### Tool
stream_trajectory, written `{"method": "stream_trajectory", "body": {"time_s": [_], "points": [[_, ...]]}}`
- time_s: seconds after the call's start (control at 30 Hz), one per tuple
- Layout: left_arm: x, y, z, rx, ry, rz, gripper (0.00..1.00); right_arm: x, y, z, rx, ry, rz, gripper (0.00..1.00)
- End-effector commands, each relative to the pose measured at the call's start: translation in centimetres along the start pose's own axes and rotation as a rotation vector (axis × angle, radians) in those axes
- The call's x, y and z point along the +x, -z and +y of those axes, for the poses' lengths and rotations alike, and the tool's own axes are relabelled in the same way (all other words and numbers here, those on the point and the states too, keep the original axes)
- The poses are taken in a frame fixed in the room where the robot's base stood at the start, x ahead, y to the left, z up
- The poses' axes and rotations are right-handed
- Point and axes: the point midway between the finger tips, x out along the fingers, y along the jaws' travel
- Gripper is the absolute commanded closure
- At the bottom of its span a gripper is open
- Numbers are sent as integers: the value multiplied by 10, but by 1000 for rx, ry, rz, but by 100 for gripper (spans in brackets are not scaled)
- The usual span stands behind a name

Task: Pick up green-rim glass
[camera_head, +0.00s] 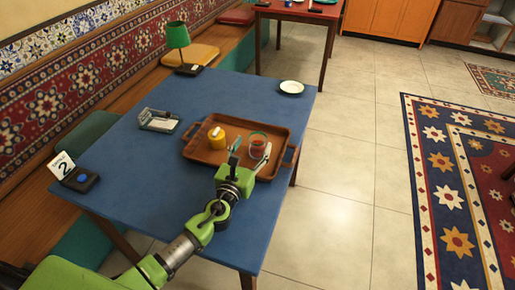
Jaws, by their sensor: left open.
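The green-rim glass (257,147) stands upright at the right side of a brown tray (203,159) on the blue table. It looks clear with a green rim and something red inside. My left gripper (250,157) is open at the glass, with one finger at its left and one at its right. I cannot tell whether the fingers touch it. My right gripper is not in view.
A yellow container (216,141) stands on the tray, left of the glass. The table's front is clear.

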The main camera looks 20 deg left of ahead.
Motion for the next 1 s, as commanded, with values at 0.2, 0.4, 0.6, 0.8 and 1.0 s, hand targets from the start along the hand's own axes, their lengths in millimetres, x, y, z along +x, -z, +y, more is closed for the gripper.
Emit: {"method": "stream_trajectory", "body": {"time_s": [0.2, 0.4, 0.6, 0.8, 1.0], "points": [[34, 2, -2, -2, -2, -2, 40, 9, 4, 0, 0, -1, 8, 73], [47, 1, -2, -1, 0, -1, 40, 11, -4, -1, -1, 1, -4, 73], [47, 1, -2, -1, 0, -1, 45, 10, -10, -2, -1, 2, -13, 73], [47, 1, -2, -1, 0, -1, 87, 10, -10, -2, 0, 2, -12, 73], [47, 0, -2, -1, -1, -2, 87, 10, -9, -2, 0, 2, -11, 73]]}}
